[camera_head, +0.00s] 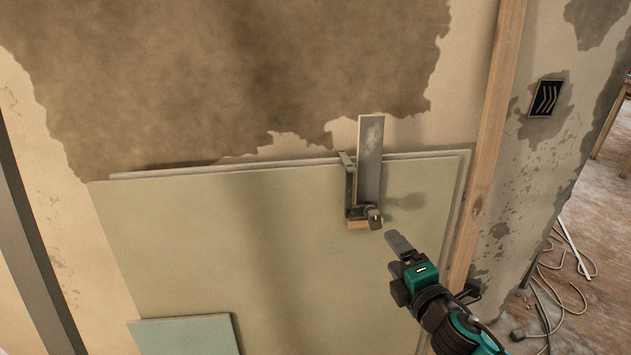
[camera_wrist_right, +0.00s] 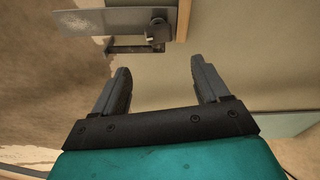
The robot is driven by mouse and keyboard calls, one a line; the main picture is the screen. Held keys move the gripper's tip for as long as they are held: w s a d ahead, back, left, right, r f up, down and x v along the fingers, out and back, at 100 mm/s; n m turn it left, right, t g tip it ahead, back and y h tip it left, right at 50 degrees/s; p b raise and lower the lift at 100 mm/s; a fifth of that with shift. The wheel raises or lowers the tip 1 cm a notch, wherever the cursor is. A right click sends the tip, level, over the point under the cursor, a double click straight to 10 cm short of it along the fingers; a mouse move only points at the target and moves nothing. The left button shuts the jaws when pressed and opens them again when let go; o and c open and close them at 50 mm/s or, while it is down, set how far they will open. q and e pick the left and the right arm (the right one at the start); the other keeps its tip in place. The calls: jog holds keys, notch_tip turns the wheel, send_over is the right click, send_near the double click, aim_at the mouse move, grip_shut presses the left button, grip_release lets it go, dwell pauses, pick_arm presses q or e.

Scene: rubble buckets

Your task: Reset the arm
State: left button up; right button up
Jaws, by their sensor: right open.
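My right gripper (camera_head: 401,246) is in front of the large pale board, just below and to the right of a metal clamp (camera_head: 351,185). In the right wrist view its two dark fingers (camera_wrist_right: 160,84) stand wide apart with nothing between them. The clamp sits on the board's top edge, by a flat grey metal strip (camera_head: 370,150) and a small wooden block (camera_head: 359,224). The clamp's knob (camera_wrist_right: 158,32) shows beyond the fingertips in the right wrist view, apart from them. My left gripper is not in view.
The large pale board (camera_head: 220,240) leans on the wall with peeling plaster (camera_head: 230,70). A smaller green board (camera_head: 185,335) is at the lower left. A wooden post (camera_head: 497,120) stands right of the boards. Cables (camera_head: 550,300) lie on the floor at the right.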

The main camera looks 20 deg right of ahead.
jog(key=s+a+f+m+g+y, duration=0.4)
jog(key=s+a+f+m+g, duration=0.1)
jog(key=s+a+f+m, duration=0.8)
jog(key=a+f+m, duration=0.1)
jog(key=m, duration=0.2)
jog(key=shift+a+f, duration=0.2)
jog(key=shift+a, duration=0.2)
